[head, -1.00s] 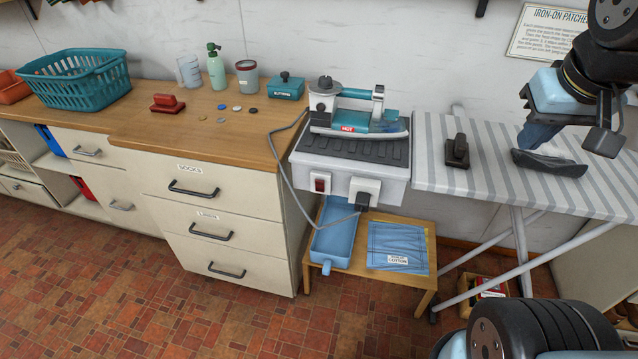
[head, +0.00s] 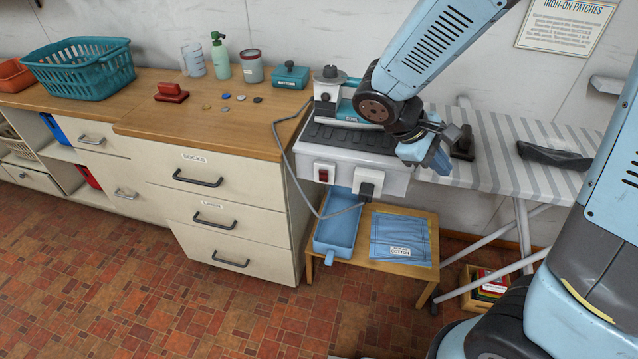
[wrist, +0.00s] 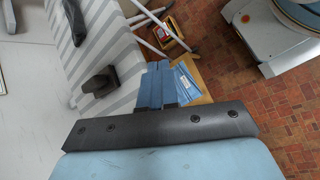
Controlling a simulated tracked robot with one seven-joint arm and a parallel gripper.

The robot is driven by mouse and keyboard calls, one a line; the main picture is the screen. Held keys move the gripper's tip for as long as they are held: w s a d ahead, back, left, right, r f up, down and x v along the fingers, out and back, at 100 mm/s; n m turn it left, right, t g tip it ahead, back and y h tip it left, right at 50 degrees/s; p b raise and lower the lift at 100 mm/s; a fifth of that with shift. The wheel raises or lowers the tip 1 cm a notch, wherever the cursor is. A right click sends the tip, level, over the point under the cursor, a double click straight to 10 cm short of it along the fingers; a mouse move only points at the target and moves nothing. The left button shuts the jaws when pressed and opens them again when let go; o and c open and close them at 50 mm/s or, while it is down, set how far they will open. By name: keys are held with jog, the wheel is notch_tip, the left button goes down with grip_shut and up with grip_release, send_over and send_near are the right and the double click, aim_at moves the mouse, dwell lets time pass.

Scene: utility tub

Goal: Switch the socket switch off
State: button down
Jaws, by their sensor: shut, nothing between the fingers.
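The socket switch (head: 323,174) is a red rocker on a white plate, on the front face of the grey iron station (head: 340,152). A plug with a cord (head: 366,190) sits in the socket (head: 370,181) just right of it. The iron (head: 349,108) stands on the station, partly hidden by my arm. My gripper (head: 437,163) is shut and empty, in front of the station's right end, right of the switch and apart from it. In the wrist view its fingers (wrist: 168,104) point toward the stool; the switch is out of that view.
The striped ironing board (head: 490,160) is at the right, with a dark stand (head: 463,143) and dark cloth (head: 552,157). A wooden stool (head: 420,277) below holds a blue tray (head: 337,233) and blue fabric (head: 402,236). The drawer counter (head: 215,190) is left. Floor in front is clear.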

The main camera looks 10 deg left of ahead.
aim_at(323, 174)
jog(key=s+a+f+n+t+y, duration=0.2)
jog(key=a+f+n+t+y, duration=0.1)
jog(key=a+f+n+t, duration=0.6)
jog(key=s+a+f+n+t+y, duration=0.3)
jog(key=a+f+n+t, duration=0.6)
jog(key=a+n, duration=0.5)
jog(key=a+f, duration=0.2)
jog(key=a, duration=0.1)
jog(key=shift+s+a+n+y, duration=0.15)
jog(key=shift+a+n+y, duration=0.15)
jog(key=shift+y, duration=0.1)
jog(key=shift+f, duration=0.1)
jog(key=w, duration=0.4)
jog(key=w+r, duration=0.1)
jog(key=w, duration=0.4)
jog(key=w+d, duration=0.1)
jog(key=w, duration=0.4)
jog(key=shift+r, duration=0.4)
jog(key=shift+a, duration=0.1)
